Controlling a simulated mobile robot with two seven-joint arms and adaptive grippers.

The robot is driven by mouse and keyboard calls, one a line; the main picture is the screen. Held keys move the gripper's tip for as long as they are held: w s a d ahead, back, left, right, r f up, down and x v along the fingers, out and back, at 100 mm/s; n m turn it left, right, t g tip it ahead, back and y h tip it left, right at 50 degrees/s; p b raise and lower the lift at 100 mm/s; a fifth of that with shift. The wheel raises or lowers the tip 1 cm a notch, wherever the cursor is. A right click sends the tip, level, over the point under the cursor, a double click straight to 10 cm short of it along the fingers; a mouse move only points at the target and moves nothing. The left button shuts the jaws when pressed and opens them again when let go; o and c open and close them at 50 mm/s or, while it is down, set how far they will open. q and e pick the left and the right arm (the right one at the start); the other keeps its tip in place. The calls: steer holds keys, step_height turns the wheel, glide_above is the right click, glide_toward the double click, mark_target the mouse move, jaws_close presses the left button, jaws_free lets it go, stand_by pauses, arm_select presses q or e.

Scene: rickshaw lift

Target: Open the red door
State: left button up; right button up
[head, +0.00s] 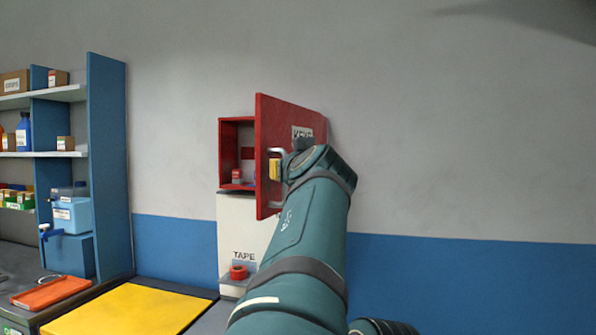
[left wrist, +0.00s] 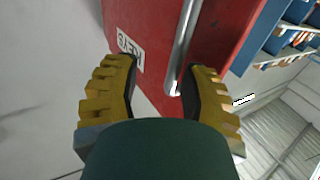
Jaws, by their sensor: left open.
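The red door (head: 285,120) stands swung open from the red wall cabinet (head: 226,155), angled out toward the right. Its front carries a white label and a silver bar handle (head: 277,151). My left gripper (left wrist: 160,72) is open at the door front. In the left wrist view the handle (left wrist: 184,45) lies between the two yellow fingers, close to the right one, and the red door (left wrist: 230,30) is behind it. In the head view my arm hides part of the door and most of the gripper; only some yellow shows. My right gripper is out of view.
Below the cabinet is a white panel (head: 232,220) marked TAPE with a red roll (head: 239,272). A blue shelf unit (head: 108,165) with boxes stands at the left. A yellow mat (head: 135,312) and orange tray (head: 52,291) lie lower left. The wall at right is bare.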

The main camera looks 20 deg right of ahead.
arm_select(q)
steer(key=v, duration=0.6)
steer(key=shift+a, duration=0.1)
stand_by(0.3)
